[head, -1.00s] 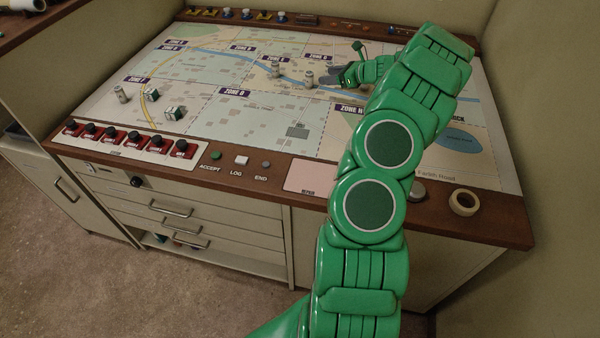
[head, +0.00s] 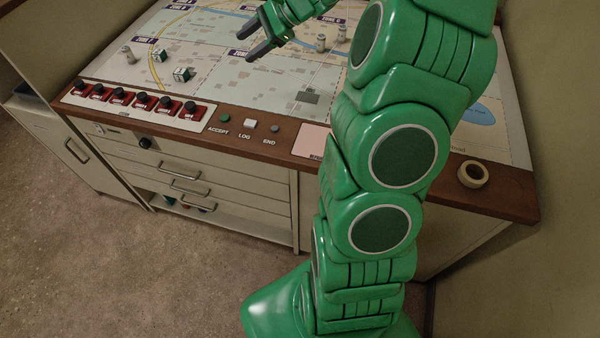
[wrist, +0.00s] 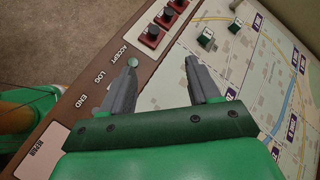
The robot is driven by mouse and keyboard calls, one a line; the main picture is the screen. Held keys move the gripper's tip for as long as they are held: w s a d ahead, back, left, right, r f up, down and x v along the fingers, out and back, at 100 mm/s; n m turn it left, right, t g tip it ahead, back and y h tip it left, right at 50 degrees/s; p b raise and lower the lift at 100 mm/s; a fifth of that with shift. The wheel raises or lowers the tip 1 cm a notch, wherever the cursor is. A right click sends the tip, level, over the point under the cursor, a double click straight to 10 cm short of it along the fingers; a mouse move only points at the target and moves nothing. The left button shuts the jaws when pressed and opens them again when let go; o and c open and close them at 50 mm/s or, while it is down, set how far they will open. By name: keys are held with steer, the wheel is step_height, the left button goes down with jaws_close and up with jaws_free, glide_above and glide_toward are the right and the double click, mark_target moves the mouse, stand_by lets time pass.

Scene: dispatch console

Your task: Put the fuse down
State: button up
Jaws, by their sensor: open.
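My gripper (head: 251,41) is open above the map table, over the part left of the middle. In the wrist view its two grey fingers (wrist: 162,62) are spread apart with nothing between them. I cannot make out a fuse in either view. Below the fingers lie the map (wrist: 175,85) and the brown front edge strip with the ACCEPT button (wrist: 132,62), which also shows in the head view (head: 224,117).
Red switches with black knobs (head: 141,101) line the front left.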

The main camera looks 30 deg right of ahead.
steer(key=s+a+r+n+g+h, duration=0.2)
steer(key=s+a+n, duration=0.2)
steer(key=s+a, duration=0.4)
steer(key=s+a+r+n+g+h, duration=0.1)
steer(key=s+a+n+g, duration=0.3)
steer(key=s, duration=0.7)
steer(key=s+d+n+h, duration=0.1)
steer(key=s+n+h, duration=0.2)
steer(key=s, duration=0.8)
steer(key=s+d+f+n+h, duration=0.1)
steer(key=s+n+h, duration=0.2)
steer(key=s+n, duration=0.3)
steer(key=s, duration=0.5)
steer(key=shift+s+d+f+h, duration=0.2)
steer(key=shift+s+d+h, duration=0.1)
steer(key=shift+s, duration=0.05)
steer(key=shift+c, duration=0.2)
